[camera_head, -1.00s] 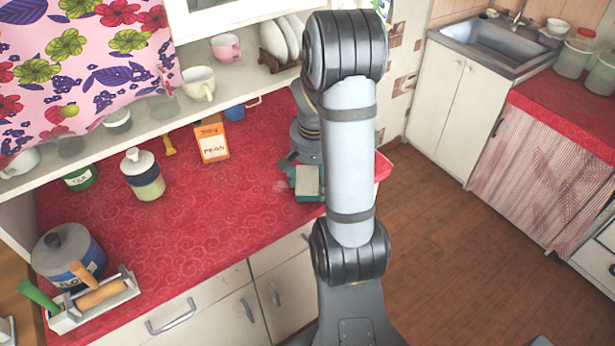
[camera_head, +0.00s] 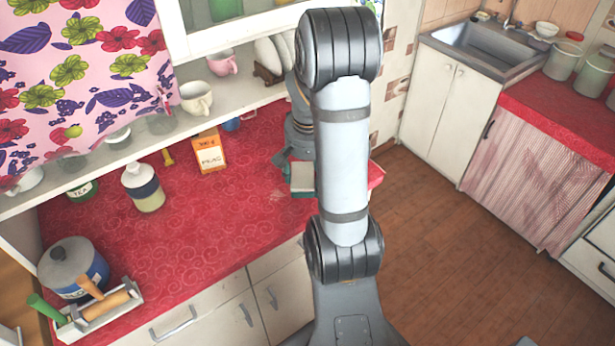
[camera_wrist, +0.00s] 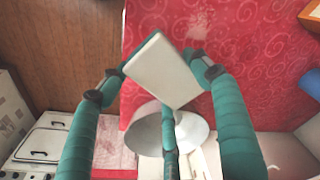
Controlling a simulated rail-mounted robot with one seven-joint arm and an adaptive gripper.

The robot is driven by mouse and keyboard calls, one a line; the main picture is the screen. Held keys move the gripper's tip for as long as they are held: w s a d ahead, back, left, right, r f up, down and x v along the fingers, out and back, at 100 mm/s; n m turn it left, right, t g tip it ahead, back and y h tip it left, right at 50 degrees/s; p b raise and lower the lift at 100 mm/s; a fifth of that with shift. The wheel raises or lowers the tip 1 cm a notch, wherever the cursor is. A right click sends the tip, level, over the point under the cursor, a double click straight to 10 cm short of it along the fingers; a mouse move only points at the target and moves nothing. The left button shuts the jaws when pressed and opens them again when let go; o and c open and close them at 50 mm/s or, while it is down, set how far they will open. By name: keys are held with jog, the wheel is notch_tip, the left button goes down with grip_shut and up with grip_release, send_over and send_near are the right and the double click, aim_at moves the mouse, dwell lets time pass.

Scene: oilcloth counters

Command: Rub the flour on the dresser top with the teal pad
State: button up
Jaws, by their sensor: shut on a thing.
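The teal pad (camera_head: 302,178) is a block with a pale face. It is held between the teal fingers of my gripper (camera_head: 299,166), near the right end of the red dresser top (camera_head: 220,225). In the wrist view the pale face of the pad (camera_wrist: 163,72) shows between the fingertips (camera_wrist: 155,75), and my gripper is shut on it. The flour (camera_head: 276,195) is a faint whitish smear on the red cloth, just left of and below the pad in the head view. It also shows in the wrist view (camera_wrist: 200,28). I cannot tell whether the pad touches the cloth.
An orange box (camera_head: 209,152), a lidded jar (camera_head: 143,187) and a blue pot (camera_head: 73,265) stand on the dresser top left of the flour. Cups line the shelf above. The cloth's middle is clear.

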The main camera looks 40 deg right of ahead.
jog(key=shift+r, duration=0.35)
jog(key=shift+r+p, duration=1.1)
jog(key=shift+r, duration=0.35)
